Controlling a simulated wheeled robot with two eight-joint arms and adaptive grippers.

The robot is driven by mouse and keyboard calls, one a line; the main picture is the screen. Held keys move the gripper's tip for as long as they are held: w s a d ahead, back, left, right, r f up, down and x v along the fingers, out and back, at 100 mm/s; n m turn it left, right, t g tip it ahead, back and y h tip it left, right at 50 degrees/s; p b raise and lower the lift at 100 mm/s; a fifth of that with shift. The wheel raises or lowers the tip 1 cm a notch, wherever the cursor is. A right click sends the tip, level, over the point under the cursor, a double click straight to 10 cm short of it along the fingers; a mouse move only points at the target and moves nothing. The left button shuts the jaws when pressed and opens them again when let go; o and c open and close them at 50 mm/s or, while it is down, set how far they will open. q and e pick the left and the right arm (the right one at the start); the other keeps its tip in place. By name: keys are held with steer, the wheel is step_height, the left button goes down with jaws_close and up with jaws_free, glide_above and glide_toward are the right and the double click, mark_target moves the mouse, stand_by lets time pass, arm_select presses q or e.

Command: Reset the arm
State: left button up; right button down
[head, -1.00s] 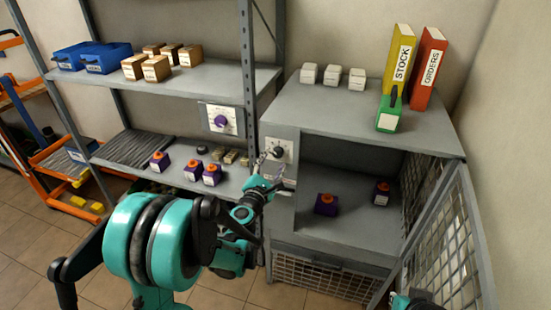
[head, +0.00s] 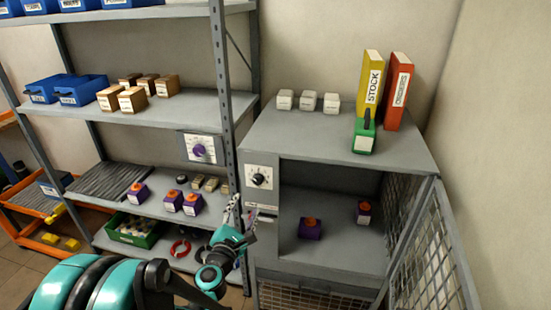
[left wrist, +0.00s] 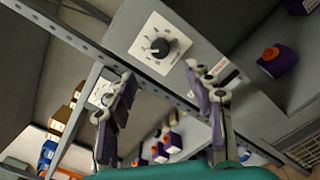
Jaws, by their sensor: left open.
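My left arm comes in from the bottom left of the head view. Its gripper (head: 240,213) is open and empty, below and left of a white-faced dial with a black knob (head: 260,177) on the cabinet's front post. In the left wrist view the two fingers of the gripper (left wrist: 160,76) are spread apart with nothing between them. The black knob (left wrist: 159,47) shows beyond the fingertips, apart from them. My right gripper is in neither view.
The grey cabinet (head: 330,135) stands right of the shelf rack (head: 190,105), with its mesh door (head: 435,250) open at the right. Purple blocks with orange knobs (head: 311,228) sit inside. Binders (head: 397,92) stand on top. A purple-knob dial (head: 200,149) hangs on the rack.

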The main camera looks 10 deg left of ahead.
arm_select(q)
steer(key=s+d+m+g+h, duration=0.45)
steer(key=s+d+m, duration=0.5)
steer(key=m, duration=0.75)
steer(key=s+a+f+m+g+y, duration=0.2)
steer(key=s+a+m+g, duration=0.1)
steer(key=s+m, duration=0.2)
steer(key=s+a+f+m+g+y, duration=0.3)
steer(key=s+m, duration=0.2)
steer(key=s, duration=0.4)
steer(key=shift+s+f, duration=0.15)
steer(key=shift+f, duration=0.1)
